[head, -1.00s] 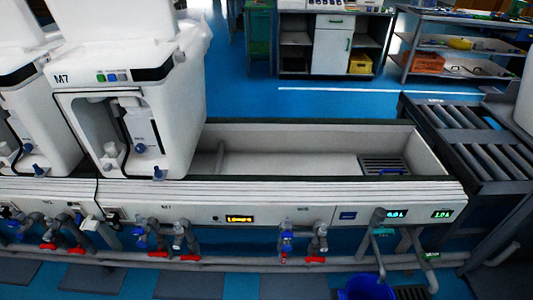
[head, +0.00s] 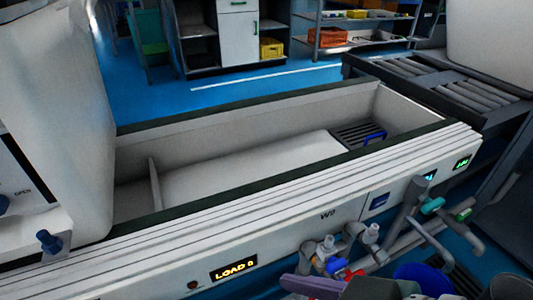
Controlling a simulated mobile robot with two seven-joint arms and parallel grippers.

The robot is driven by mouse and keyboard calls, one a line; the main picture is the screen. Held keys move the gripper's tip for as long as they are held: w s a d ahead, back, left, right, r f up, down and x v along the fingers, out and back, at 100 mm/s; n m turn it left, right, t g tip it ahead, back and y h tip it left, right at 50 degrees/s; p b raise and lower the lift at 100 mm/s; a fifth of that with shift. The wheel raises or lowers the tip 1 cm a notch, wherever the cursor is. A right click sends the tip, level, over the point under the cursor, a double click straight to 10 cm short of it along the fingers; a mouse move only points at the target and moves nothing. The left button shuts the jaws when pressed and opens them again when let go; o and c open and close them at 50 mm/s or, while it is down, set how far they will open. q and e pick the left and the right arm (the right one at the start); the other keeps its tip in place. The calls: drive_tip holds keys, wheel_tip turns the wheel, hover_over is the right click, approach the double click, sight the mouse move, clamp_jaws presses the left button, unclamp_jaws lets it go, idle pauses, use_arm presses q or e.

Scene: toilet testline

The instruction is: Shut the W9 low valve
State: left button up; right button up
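The W9 label (head: 327,215) is on the white front panel of the trough. Below it, grey pipe fittings (head: 318,248) come out of the panel, with a blue part (head: 335,265) and a red handle (head: 355,273) among them. Their lower parts are cut off or hidden, and I cannot tell which one is the low valve or how its handle is turned. Grey and purplish parts, apparently my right gripper (head: 345,288), show at the bottom edge just below these fittings. Its fingertips are not clear, and contact cannot be told. My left gripper is not in view.
A white toilet unit (head: 60,120) stands at left. Thicker grey pipes (head: 405,210) and a blue bucket (head: 422,278) are at right. A roller conveyor (head: 430,80) lies beyond.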

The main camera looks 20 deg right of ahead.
drive_tip(key=w+d+f+m+t+b, duration=0.1)
drive_tip(key=d+f+t+b, duration=0.1)
drive_tip(key=f+b, duration=1)
drive_tip(key=w+d+f+m+t+b, duration=0.1)
drive_tip(key=d+f+t+b, duration=0.15)
drive_tip(key=f+b, duration=0.95)
drive_tip(key=d+f+m+t+h+b, duration=0.1)
drive_tip(key=d+f+t+h+b, duration=0.1)
drive_tip(key=d+f+b, duration=0.5)
drive_tip(key=d+f+m+t+h+b, duration=0.1)
drive_tip(key=d+f+t+h+b, duration=0.2)
drive_tip(key=d+f+b, duration=0.35)
drive_tip(key=w+b, duration=0.1)
drive_tip(key=w, duration=0.2)
drive_tip(key=w+a+f+b, duration=0.1)
drive_tip(key=w+b, duration=0.1)
drive_tip(key=w, duration=0.1)
drive_tip(key=w+a+f+b, duration=0.1)
drive_tip(key=w, duration=0.2)
drive_tip(key=shift+w+a+f+b, duration=0.2)
drive_tip(key=shift+w+f+b, duration=0.1)
drive_tip(key=shift+b, duration=0.1)
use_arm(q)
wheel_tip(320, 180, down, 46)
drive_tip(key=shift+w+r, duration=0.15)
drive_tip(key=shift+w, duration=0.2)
